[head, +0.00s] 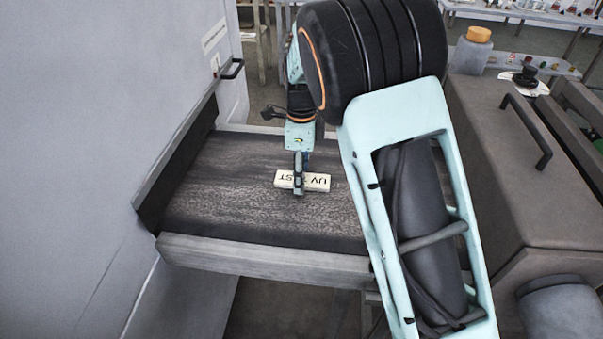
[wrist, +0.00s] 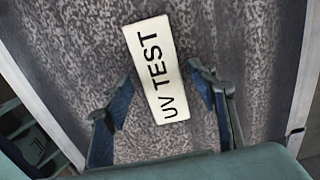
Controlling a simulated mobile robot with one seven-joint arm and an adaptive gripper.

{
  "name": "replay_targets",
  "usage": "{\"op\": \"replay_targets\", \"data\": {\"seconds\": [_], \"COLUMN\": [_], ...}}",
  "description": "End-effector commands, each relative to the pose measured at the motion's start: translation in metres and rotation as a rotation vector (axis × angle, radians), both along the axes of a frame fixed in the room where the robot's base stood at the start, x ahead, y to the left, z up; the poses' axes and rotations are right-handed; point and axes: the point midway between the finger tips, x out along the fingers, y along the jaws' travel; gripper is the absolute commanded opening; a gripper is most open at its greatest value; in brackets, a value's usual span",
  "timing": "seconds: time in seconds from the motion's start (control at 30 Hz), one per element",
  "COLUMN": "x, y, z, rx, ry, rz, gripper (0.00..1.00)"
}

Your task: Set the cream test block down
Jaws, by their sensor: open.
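The cream test block (head: 318,182), marked "UV TEST", lies flat on the dark speckled conveyor belt (head: 235,205). In the head view my gripper (head: 298,185) is over the block, and a finger hides part of its lettering. In the wrist view the block (wrist: 156,68) lies tilted, its lower end between the two blue fingertips of my gripper (wrist: 162,88). The fingers are open, with a gap on each side of the block. I cannot tell exactly how high the fingertips are above the belt.
A pale rail (head: 255,255) edges the belt at the front. A grey machine housing (head: 85,130) stands at the left, and a grey-brown cabinet (head: 500,180) with a dark handle at the right. The belt is bare left of the block.

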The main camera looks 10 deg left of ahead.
Motion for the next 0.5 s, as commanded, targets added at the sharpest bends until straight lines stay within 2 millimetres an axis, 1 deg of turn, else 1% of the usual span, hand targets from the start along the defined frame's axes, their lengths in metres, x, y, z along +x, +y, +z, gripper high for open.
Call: {"op": "replay_targets", "data": {"seconds": [0.17, 0.4, 0.5], "x": [0.002, 0.001, 0.001], "y": [0.001, 0.001, 0.001], "z": [0.029, 0.082, 0.099], "rx": [0.003, 0.003, 0.002], "ry": [-0.006, -0.006, -0.005], "rz": [0.001, 0.001, 0.001], "gripper": [0.53, 0.53, 0.53]}}
